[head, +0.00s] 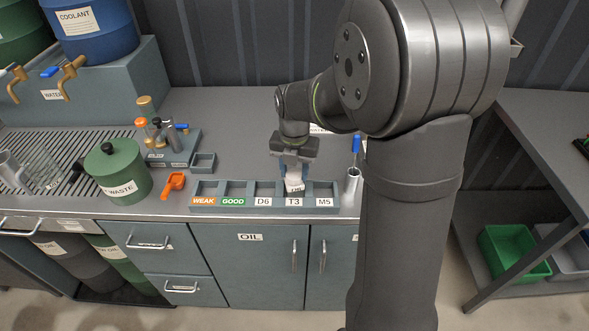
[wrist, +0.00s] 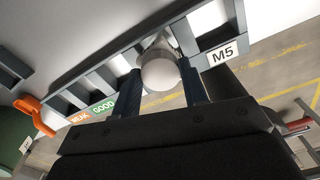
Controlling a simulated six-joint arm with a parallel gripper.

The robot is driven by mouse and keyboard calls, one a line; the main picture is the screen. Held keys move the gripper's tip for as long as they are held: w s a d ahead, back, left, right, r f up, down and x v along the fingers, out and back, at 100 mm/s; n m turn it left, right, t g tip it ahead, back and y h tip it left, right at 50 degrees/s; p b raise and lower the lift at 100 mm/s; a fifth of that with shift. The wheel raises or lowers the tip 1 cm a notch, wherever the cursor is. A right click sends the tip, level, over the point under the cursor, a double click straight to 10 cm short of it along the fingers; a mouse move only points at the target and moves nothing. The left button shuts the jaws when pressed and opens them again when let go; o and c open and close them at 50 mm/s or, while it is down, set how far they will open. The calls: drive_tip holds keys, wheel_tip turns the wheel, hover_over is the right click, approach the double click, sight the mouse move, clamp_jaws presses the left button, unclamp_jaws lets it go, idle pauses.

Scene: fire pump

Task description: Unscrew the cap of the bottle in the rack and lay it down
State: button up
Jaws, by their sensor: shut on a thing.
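The rack (head: 236,188) is a grey strip of open compartments at the counter's front edge, labelled WEAK, GOOD, D6, T3 and M5. A small pale bottle (head: 294,186) with a label shows at the T3 compartment, below my gripper (head: 293,174). My gripper points down and is shut on the bottle's round white cap, which shows between the two blue fingers in the wrist view (wrist: 161,70). The fingers hide part of the bottle, and I cannot tell whether the cap is loose on it.
An orange scoop-like thing (head: 174,184) and a green waste pot (head: 119,171) stand left of the rack. A metal cup (head: 352,186) with a blue-handled tool stands close on the right. Bare counter (head: 240,135) lies behind the rack.

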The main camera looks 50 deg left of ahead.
sight(294, 174)
drive_tip(key=shift+n, duration=0.5)
drive_tip(key=o, duration=1.4)
drive_tip(key=shift+r, duration=0.4)
drive_tip(key=shift+r, duration=1.1)
drive_tip(key=shift+r, duration=2.5)
drive_tip(key=shift+f, duration=0.1)
